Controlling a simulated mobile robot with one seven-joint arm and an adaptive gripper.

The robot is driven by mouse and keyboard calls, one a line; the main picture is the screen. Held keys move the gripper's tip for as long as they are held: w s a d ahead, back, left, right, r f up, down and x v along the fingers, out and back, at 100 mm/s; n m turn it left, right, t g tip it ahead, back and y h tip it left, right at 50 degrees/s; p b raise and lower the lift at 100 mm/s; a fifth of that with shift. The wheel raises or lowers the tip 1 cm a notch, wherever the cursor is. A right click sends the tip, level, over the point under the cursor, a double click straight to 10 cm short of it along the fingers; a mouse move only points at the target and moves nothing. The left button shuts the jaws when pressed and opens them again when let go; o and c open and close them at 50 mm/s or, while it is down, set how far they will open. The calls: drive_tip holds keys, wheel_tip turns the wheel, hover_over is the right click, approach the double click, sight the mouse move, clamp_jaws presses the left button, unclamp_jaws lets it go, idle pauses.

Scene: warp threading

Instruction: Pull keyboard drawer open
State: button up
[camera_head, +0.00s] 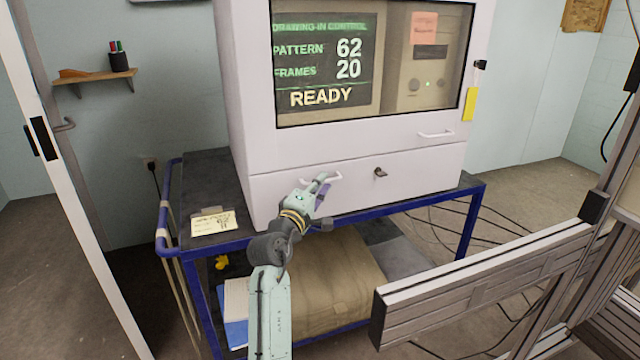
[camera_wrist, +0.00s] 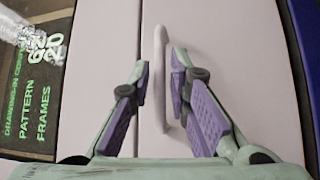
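The keyboard drawer (camera_head: 420,180) is the pale lower front panel of the white cabinet, below the screen. It looks flush with the cabinet, with a thin seam along its top. Its white bar handle (camera_head: 335,177) is partly hidden by my gripper (camera_head: 322,187). In the wrist view the handle (camera_wrist: 160,75) stands between the purple-padded fingers of my gripper (camera_wrist: 160,76). The fingers are apart, one on each side of the bar. A small gap shows on the left side; contact on the right side is unclear. A key (camera_head: 380,173) sits in the drawer's lock.
The cabinet (camera_head: 236,100) stands on a blue-framed cart (camera_head: 190,250). A note card (camera_head: 213,222) lies on its left top. A second handle (camera_head: 435,134) is on the screen door above. A metal frame beam (camera_head: 480,285) crosses at lower right.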

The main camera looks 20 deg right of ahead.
drive_tip(key=shift+c, duration=0.4)
clamp_jaws()
